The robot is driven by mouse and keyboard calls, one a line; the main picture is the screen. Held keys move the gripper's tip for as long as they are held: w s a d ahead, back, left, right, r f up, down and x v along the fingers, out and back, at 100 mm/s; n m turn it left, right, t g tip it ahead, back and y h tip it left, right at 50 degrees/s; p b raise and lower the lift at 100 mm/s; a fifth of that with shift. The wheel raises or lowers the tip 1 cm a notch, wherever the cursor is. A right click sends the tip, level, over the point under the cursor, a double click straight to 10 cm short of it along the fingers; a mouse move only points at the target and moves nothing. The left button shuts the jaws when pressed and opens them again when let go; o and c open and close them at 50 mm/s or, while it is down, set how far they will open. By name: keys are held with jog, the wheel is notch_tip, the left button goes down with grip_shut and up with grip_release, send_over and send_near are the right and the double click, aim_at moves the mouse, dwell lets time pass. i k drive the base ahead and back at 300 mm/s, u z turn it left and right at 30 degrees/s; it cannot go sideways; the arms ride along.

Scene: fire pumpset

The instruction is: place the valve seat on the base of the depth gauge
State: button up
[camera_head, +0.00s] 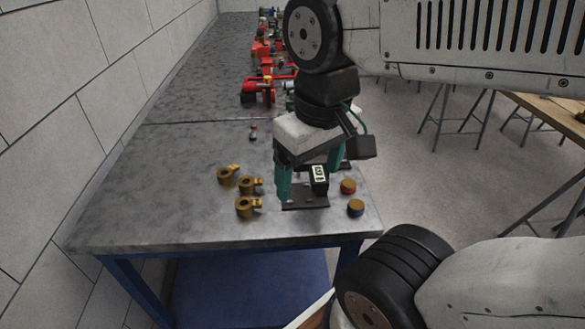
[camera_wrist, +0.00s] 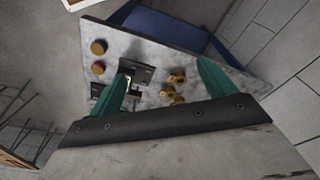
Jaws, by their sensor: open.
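The depth gauge (camera_head: 319,177) stands near the front right of the grey table, a black body with a pale display on a dark flat base (camera_head: 304,204). The base also shows in the wrist view (camera_wrist: 138,71), with nothing seen resting on its visible part. Brass ring-shaped parts with side tabs (camera_head: 247,206) lie to its left. Two short brass discs, one red-topped (camera_head: 348,186) and one blue-topped (camera_head: 356,207), lie to its right. I cannot tell which part is the valve seat. My gripper (camera_head: 309,186) is open and empty, its teal fingers above or around the gauge area; the left finger partly hides the base in the wrist view.
Red pump parts (camera_head: 262,92) stand along the far part of the table (camera_head: 165,215). A wall (camera_head: 60,100) runs along the left edge. The table's left middle is mostly clear, with a small red and blue item (camera_head: 253,134) there. Another table stands at the right.

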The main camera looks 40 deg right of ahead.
aim_at(301, 197)
jog(key=k, duration=0.5)
jog(key=u, duration=2.4)
jog(key=i, duration=1.5)
jog(key=z, duration=3)
jog(key=i, duration=0.5)
